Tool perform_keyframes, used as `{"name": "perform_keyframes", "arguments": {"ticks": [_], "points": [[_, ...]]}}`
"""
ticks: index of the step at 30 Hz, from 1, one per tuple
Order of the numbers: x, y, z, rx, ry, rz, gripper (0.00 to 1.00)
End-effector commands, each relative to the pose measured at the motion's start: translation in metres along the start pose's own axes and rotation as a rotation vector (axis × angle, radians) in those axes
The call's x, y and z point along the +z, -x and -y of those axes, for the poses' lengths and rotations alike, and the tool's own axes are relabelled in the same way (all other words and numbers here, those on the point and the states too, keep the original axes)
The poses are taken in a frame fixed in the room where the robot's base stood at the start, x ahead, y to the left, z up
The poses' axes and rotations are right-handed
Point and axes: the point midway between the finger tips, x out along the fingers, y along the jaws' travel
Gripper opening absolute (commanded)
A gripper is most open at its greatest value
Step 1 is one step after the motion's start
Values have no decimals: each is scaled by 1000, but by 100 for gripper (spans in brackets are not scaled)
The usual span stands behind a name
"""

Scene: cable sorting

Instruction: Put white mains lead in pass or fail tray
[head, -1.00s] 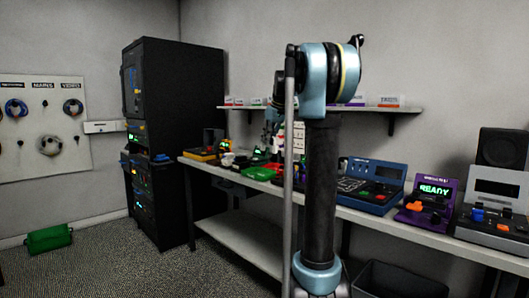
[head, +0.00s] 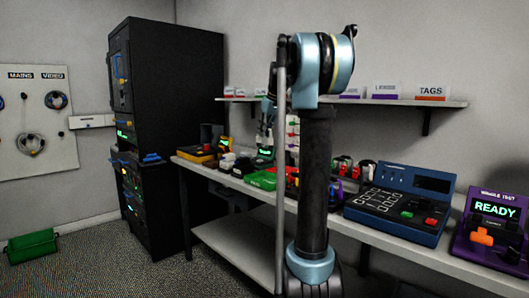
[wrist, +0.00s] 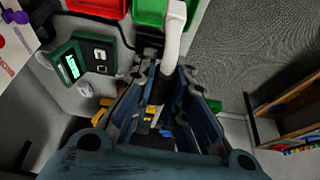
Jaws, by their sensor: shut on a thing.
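My gripper (wrist: 170,110) is shut on the white mains lead (wrist: 174,38). A thick white length of it stands out between the fingers in the wrist view; the rest is hidden. The green tray (wrist: 150,14) and the red tray (wrist: 98,6) lie at the top of the wrist view, beyond the fingertips. The lead overlaps the green tray in the picture; I cannot tell its height above it. In the head view the green tray (head: 262,181) sits at the bench's front edge, and my gripper (head: 264,140) is small and partly hidden behind my arm.
A green tester with a lit display (wrist: 78,62) stands left of the fingers. The bench (head: 330,220) also carries a blue console (head: 400,203) and a purple READY unit (head: 490,228). A black rack (head: 160,130) stands left of the bench.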

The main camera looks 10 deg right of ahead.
Motion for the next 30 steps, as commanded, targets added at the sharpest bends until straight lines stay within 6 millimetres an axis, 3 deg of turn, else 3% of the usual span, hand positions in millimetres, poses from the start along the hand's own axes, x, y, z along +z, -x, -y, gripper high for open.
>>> {"name": "perform_keyframes", "arguments": {"ticks": [13,24,30], "points": [[5,-2,-6,3,-7,0,0],[39,-73,-6,-1,24,0,0],[48,-88,-4,-2,32,0,0]]}}
